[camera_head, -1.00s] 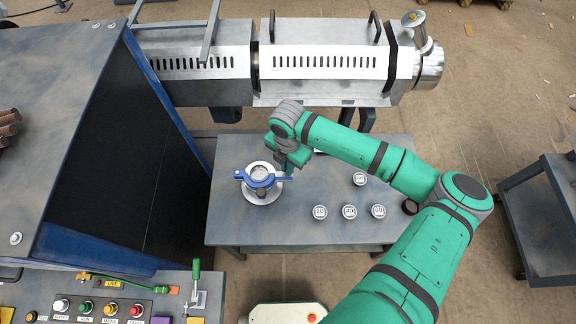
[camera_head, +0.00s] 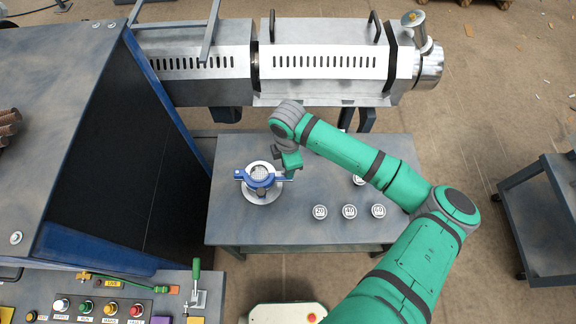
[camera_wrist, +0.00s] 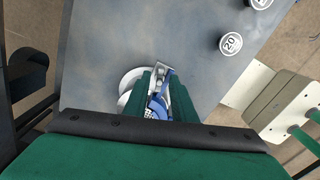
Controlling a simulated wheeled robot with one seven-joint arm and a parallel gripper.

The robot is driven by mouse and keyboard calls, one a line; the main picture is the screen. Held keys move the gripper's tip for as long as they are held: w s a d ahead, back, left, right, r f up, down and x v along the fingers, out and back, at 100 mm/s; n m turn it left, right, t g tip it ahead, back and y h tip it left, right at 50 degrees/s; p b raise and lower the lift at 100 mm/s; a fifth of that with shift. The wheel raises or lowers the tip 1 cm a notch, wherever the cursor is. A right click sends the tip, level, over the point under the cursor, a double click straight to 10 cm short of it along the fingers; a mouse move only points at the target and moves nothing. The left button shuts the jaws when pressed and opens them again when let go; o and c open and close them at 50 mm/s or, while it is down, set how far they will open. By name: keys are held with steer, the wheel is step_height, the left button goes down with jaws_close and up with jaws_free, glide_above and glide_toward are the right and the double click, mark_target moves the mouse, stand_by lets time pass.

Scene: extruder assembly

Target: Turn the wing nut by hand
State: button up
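A blue ring clamp (camera_head: 260,181) with silver parts sits around a round mesh-faced piece (camera_head: 261,172) on a pale round base (camera_head: 263,196), at the left of the small table. The clamp also shows in the wrist view (camera_wrist: 159,104), partly between my fingers. My gripper (camera_head: 289,174) points down at the clamp's right end. Its two green fingers (camera_wrist: 160,80) stand on either side of part of the clamp, with a gap between them. The wing nut is not clearly distinguishable there; the fingers hide much of that end. I cannot tell whether they press on anything.
Several round numbered weights, one of them (camera_head: 349,212), stand on the right of the grey table (camera_head: 300,230). The large metal extruder barrel (camera_head: 325,65) lies behind. A dark cabinet and control panel (camera_head: 100,305) stand left. The table's front is clear.

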steer(key=shift+r, duration=0.1)
steer(key=shift+r, duration=0.95)
steer(key=n, duration=0.4)
steer(key=shift+w+n, duration=0.1)
steer(key=shift+n, duration=0.2)
steer(key=n, duration=0.5)
steer(key=shift+n, duration=1.1)
steer(key=n, duration=0.4)
steer(key=shift+a+n, duration=0.15)
steer(key=shift+n, duration=0.25)
steer(key=n, duration=0.6)
